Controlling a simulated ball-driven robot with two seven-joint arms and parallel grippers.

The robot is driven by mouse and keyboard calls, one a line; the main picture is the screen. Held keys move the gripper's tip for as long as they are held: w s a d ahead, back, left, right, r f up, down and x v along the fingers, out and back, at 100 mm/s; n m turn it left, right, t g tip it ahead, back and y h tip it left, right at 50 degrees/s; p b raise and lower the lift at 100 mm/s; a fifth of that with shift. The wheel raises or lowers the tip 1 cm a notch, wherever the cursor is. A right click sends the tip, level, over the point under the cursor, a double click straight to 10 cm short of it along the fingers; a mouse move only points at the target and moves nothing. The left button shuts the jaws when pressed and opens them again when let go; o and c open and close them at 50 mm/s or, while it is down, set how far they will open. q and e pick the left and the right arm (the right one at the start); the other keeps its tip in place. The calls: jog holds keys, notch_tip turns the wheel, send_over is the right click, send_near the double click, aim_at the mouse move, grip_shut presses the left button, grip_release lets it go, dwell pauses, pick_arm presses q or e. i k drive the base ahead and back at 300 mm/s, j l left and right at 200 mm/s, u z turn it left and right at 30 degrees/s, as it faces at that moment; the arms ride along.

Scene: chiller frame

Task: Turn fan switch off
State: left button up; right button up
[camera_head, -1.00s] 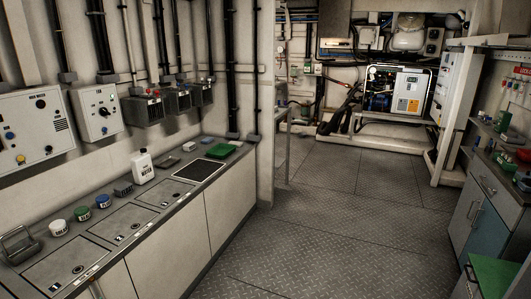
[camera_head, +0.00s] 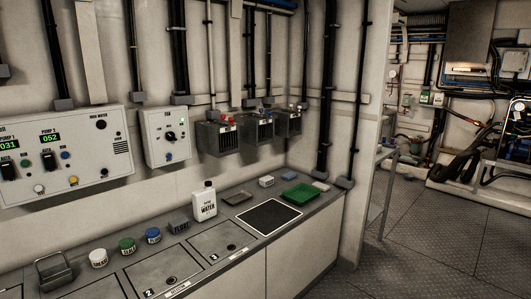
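The fan control box (camera_head: 168,136) is a white wall panel above the counter, to the right of the larger pump panel. Its black rotary switch (camera_head: 171,136) sits in the middle of the box, with small indicator or button spots below it. The switch's exact setting is too small to tell. Neither of my grippers shows in the head view, and nothing touches the box.
The pump panel (camera_head: 62,155) has green displays, black switches and coloured buttons. Grey wall boxes (camera_head: 217,137) hang right of the fan box. Floor (camera_head: 420,245) is clear at right.

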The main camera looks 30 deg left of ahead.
aim_at(170, 135)
jog(key=i+l+u, duration=0.1)
jog(key=i, duration=1.2)
